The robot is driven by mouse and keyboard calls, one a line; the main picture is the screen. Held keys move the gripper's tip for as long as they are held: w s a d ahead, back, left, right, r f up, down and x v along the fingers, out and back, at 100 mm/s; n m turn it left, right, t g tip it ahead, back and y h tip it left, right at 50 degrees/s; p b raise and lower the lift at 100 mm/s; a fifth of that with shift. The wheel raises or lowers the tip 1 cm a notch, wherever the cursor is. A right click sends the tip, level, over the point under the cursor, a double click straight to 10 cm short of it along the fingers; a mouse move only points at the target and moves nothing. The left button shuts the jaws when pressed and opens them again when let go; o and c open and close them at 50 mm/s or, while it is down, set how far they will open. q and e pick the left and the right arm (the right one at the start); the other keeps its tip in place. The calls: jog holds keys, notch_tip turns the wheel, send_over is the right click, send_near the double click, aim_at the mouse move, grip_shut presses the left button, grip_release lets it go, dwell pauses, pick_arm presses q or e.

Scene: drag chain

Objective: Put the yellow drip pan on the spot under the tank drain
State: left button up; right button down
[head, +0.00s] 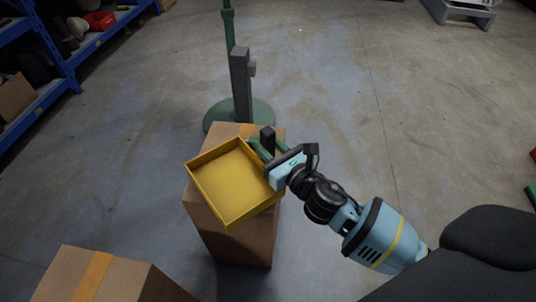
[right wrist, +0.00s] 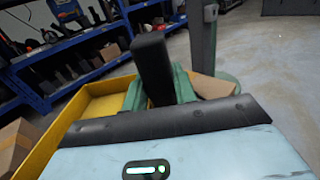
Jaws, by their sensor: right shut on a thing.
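The yellow drip pan (head: 232,183) is a shallow square tray, held above a tall cardboard box in the head view. Its wall also shows in the right wrist view (right wrist: 92,104). My right gripper (head: 262,149) is shut on the pan's right-hand side, with its green fingers at the wall. The exact contact is partly hidden by the gripper body. The pan looks slightly tilted, and I cannot tell whether it touches the box below. No tank drain or marked spot can be made out. My left gripper is not in view.
The tall cardboard box (head: 232,240) stands under the pan. Behind it is a grey post (head: 240,85) near a green round base (head: 258,113). Another box (head: 95,280) is at the lower left. Blue shelves (head: 62,60) line the left.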

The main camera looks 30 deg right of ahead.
notch_tip(320, 180, down, 3)
jog(key=shift+b, duration=1)
jog(key=shift+f, duration=0.35)
jog(key=shift+r, duration=0.15)
jog(key=shift+f, duration=0.2)
jog(key=c, duration=1.2)
grip_release()
jog(key=shift+o, duration=0.4)
jog(key=shift+r, duration=0.1)
